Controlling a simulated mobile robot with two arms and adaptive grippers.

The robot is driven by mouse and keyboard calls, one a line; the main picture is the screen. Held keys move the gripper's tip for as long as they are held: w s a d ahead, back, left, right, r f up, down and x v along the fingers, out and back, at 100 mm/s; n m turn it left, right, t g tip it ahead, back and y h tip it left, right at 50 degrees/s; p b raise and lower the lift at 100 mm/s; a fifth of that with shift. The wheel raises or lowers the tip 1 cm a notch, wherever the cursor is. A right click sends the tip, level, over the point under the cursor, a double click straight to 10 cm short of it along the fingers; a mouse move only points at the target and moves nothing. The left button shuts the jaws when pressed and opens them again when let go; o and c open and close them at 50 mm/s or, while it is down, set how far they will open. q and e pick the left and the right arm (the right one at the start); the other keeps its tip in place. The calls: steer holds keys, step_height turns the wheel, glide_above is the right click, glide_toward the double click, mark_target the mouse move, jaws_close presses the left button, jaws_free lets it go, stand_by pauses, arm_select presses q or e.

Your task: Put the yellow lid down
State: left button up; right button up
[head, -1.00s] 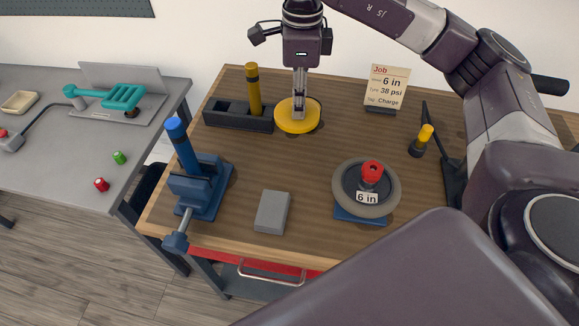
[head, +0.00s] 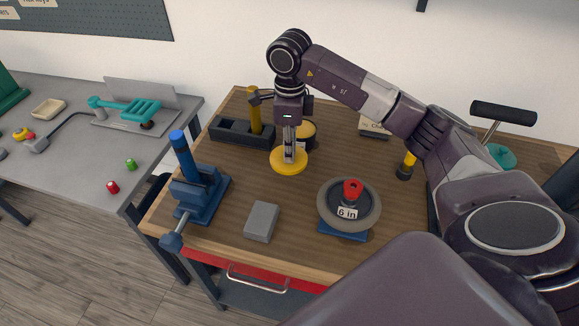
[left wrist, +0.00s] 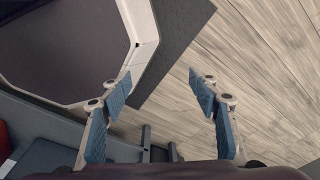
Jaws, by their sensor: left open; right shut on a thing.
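The yellow lid (head: 289,162) is a round disc at the middle of the wooden bench in the head view. My right gripper (head: 289,152) is shut on it from above and points straight down. The lid is at or just above the bench top; I cannot tell whether it touches. Behind it stands a round container (head: 306,133) with a dark band and a yellowish top, partly hidden by the gripper. My left gripper (left wrist: 162,108) shows only in the left wrist view, open and empty above the floor.
On the bench (head: 225,243) are a black holder (head: 232,131), a blue vise (head: 200,194), a grey block (head: 262,222) and a wheel tagged "6 in" (head: 330,214). A job card (head: 374,125) is half hidden by my arm. Bare wood lies left of the lid.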

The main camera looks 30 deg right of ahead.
mark_target(290, 178)
step_height(290, 178, down, 3)
steer(key=shift+r, duration=0.1)
steer(key=shift+f, duration=0.35)
step_height(290, 178, down, 3)
steer(key=shift+f+p, duration=0.15)
steer(key=shift+p, duration=0.55)
steer(key=shift+f, duration=0.55)
arm_select(q)
steer(key=shift+s+r, duration=0.15)
steer(key=shift+r, duration=0.8)
steer(key=shift+f, duration=0.1)
arm_select(e)
steer(key=o, duration=0.5)
steer(key=shift+f, duration=0.15)
arm_select(q)
steer(key=shift+s+d, duration=0.1)
steer(key=shift+s, duration=0.1)
arm_select(e)
steer(key=o, duration=0.4)
steer(key=shift+o, duration=0.2)
